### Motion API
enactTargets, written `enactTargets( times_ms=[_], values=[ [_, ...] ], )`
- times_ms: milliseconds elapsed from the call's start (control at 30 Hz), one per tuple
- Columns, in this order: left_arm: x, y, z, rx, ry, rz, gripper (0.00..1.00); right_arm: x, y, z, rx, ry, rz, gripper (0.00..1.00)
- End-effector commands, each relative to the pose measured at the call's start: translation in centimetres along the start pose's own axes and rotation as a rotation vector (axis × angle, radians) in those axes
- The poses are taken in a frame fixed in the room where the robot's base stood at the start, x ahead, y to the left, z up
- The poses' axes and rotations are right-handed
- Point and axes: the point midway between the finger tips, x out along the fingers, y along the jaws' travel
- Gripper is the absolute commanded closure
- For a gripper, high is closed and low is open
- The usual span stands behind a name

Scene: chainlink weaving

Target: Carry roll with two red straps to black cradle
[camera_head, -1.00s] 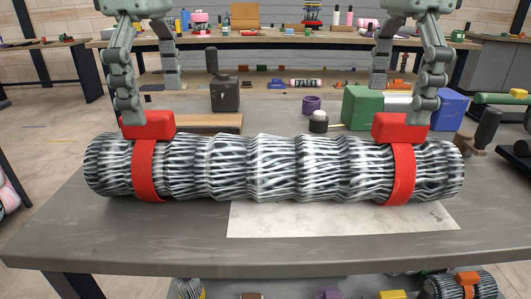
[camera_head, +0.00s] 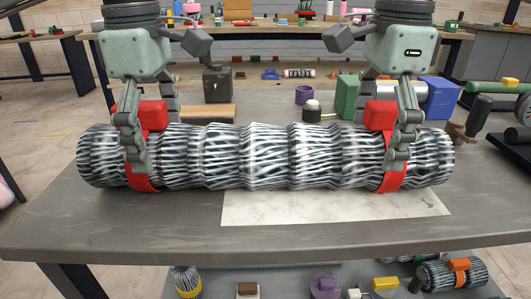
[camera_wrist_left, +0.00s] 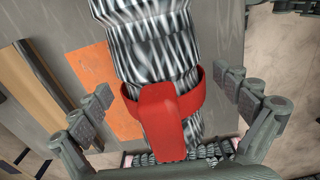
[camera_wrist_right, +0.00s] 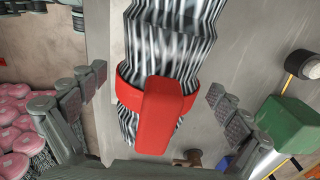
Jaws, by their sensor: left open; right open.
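The long roll (camera_head: 265,157), wrapped in black-and-white wire mesh, lies crosswise on the grey table with a red strap near each end. My left gripper (camera_head: 150,142) is open, its fingers straddling the roll at the left red strap (camera_head: 150,116). In the left wrist view that strap (camera_wrist_left: 165,115) sits between the fingers with gaps on both sides. My right gripper (camera_head: 380,142) is open around the roll at the right red strap (camera_head: 380,115). In the right wrist view that strap (camera_wrist_right: 160,115) is also between spread fingers. I cannot pick out the black cradle with certainty.
A pale sheet (camera_head: 335,206) lies under and in front of the roll. Behind it are a black block with a handle (camera_head: 217,84), a purple cup (camera_head: 304,95), a green block (camera_head: 347,97) and a blue box (camera_head: 440,97). The table's front strip is clear.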

Motion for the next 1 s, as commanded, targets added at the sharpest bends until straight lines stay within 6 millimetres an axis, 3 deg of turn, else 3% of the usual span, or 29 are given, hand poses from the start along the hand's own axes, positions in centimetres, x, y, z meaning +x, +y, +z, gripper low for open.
enactTargets(
  times_ms=[233,833,1000],
  values=[
    [0.05,0.01,0.00,0.000,0.000,0.000,0.00,0.08,-0.01,-0.01,0.000,0.000,0.000,0.00],
    [0.00,0.02,0.01,0.000,0.000,0.001,0.73,0.05,-0.02,-0.01,0.000,0.001,0.000,0.73],
    [-0.32,0.08,0.04,0.000,-0.003,0.007,0.74,-0.27,-0.08,0.03,0.001,-0.002,-0.006,0.74]
  ],
)
